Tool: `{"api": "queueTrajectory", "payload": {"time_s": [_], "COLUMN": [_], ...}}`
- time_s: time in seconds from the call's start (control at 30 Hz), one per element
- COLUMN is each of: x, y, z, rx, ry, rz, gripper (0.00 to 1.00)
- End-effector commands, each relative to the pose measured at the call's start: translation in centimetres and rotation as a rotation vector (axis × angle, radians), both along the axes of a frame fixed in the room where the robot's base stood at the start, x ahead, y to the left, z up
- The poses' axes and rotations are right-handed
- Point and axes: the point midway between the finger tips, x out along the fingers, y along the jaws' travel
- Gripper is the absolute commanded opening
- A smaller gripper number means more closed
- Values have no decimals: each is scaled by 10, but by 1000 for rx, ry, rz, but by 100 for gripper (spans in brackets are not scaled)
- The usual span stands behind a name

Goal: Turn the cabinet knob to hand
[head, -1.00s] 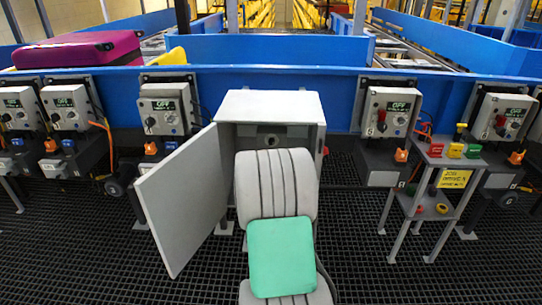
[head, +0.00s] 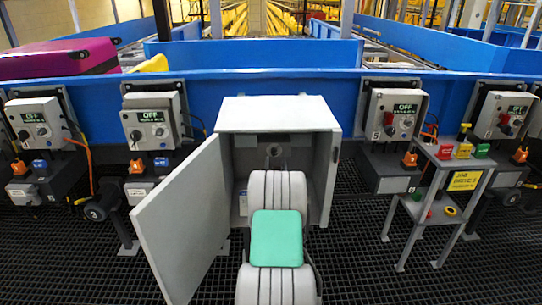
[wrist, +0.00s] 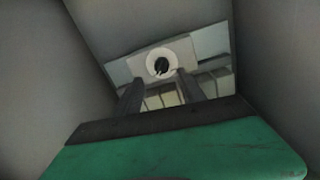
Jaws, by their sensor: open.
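The grey cabinet (head: 282,113) stands in front of the conveyor with its door (head: 185,220) swung open to the left. In the wrist view the knob (wrist: 161,66) is a small black piece on a white round dial, on a pale plate at the back of the cabinet. My gripper (wrist: 157,80) is open and empty inside the cabinet. Its two dark fingers point toward the dial and appear just below it, one to each side; I cannot tell whether they touch anything. In the head view my arm hides the gripper.
Grey cabinet walls close in on both sides in the wrist view. Control boxes marked OFF (head: 155,118) line the blue conveyor (head: 250,85). A small stand (head: 450,161) with coloured blocks is to the right. A magenta suitcase (head: 58,60) lies at the far left.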

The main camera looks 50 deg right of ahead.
Motion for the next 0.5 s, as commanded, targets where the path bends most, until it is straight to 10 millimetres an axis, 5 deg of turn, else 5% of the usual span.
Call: {"api": "queueTrajectory", "payload": {"time_s": [0.2, 0.5], "x": [28, 35], "y": [-31, -43], "z": [-2, 0], "rx": [1, 1], "ry": [0, 1], "rz": [3, 0], "gripper": [47, 47]}}
